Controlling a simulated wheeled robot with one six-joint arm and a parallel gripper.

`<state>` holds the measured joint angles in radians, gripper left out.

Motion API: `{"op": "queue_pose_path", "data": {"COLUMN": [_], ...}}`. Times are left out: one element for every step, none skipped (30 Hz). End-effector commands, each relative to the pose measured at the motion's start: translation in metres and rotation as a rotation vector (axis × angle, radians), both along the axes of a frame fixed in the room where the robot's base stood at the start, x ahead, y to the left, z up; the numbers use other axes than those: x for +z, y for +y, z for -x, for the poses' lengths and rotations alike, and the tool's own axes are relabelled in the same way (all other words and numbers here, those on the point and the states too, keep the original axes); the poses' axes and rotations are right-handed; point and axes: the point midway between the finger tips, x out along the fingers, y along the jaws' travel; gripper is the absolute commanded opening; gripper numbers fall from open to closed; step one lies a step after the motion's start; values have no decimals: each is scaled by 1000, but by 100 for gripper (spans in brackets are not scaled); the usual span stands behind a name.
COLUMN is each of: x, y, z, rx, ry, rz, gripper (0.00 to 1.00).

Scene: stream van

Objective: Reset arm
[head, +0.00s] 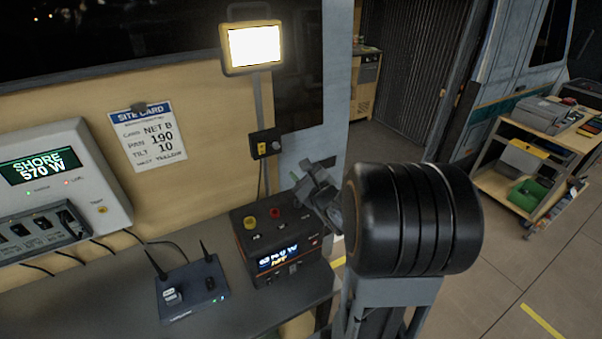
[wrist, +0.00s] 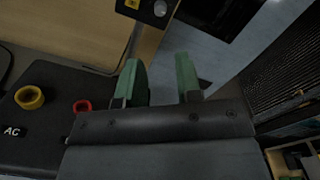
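My gripper (wrist: 158,82) shows in the wrist view with its two green-padded fingers apart and nothing between them. In the head view my gripper (head: 318,190) is partly hidden behind my own dark arm link. It is just right of and above the black power box (head: 280,242), which has a yellow knob, a red knob and a lit display. In the wrist view the yellow knob (wrist: 29,97) and the red knob (wrist: 82,106) lie to the left of the fingers.
A router with antennas (head: 192,290) stands on the dark bench (head: 120,305). A shore power panel (head: 60,185), a site card (head: 148,135) and a lit lamp (head: 252,47) are at the wall. A loaded cart (head: 520,165) stands at right on open floor.

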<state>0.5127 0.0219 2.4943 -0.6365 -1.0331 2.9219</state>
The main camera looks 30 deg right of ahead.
Motion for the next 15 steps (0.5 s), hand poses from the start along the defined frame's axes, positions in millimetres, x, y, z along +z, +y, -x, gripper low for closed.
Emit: {"op": "queue_pose_path", "data": {"x": [0, 0, 0, 0, 0, 0, 0, 0, 0, 0, 0, 0, 0, -1, -4], "y": [0, 0, 0, 0, 0, 0, 0, 0, 0, 0, 0, 0, 0, 0, -2], "z": [0, 0, 0, 0, 0, 0, 0, 0, 0, 0, 0, 0, 0, 0, 0], "rx": [0, 0, 0, 0, 0, 0, 0, 0, 0, 0, 0, 0, 0, -1, -6], "ry": [0, 0, 0, 0, 0, 0, 0, 0, 0, 0, 0, 0, 0, 3, 19], "rz": [0, 0, 0, 0, 0, 0, 0, 0, 0, 0, 0, 3, 29, 62, 120], "gripper": [32, 32, 32, 32, 32, 32, 32, 32, 32, 32, 32, 32, 32, 32, 32]}}
